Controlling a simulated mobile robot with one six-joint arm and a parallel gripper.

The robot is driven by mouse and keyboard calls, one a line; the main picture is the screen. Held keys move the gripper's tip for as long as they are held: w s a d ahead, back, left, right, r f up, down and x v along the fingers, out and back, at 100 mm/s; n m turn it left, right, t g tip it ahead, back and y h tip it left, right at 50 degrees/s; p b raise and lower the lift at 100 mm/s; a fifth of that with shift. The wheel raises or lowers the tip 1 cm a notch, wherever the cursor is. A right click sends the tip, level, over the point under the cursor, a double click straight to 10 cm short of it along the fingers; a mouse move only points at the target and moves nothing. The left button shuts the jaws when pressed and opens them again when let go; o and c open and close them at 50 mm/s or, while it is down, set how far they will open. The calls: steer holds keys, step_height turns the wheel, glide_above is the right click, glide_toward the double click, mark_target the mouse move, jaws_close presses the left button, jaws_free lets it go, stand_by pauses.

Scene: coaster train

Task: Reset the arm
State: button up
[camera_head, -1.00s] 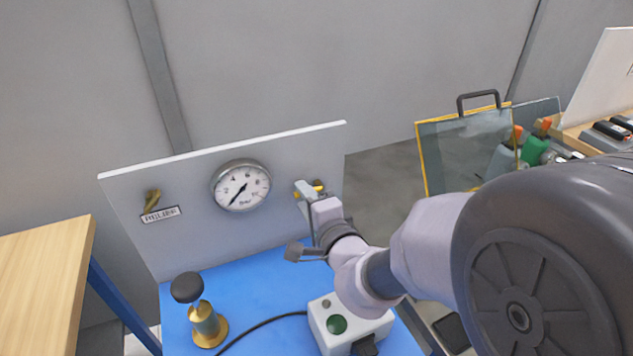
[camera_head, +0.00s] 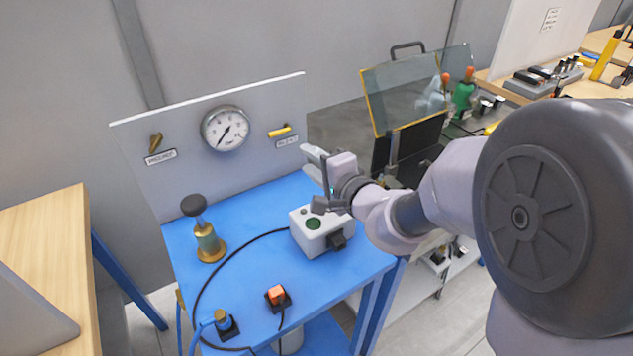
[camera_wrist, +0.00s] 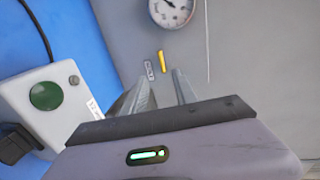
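My gripper (camera_head: 312,162) is in front of the right part of the grey gauge panel (camera_head: 262,105), above the right side of the blue table, apart from both. In the wrist view its two fingers (camera_wrist: 163,88) stand apart with nothing between them. A yellow lever (camera_head: 279,132) on the panel lies nearly level above its label, and it also shows beyond the fingertips in the wrist view (camera_wrist: 161,61). My arm comes in from the right in the head view.
The blue table (camera_head: 250,205) holds a white box with a green button (camera_head: 318,230), a brass knob post (camera_head: 207,240), an orange switch (camera_head: 277,295) and cables. A round gauge (camera_head: 225,129) and a brass lever (camera_head: 155,142) are on the panel. A glass-sided machine (camera_head: 405,85) stands right.

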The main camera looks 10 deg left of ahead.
steer(key=shift+s+d, duration=0.2)
steer(key=shift+d, duration=0.1)
steer(key=shift+w, duration=0.15)
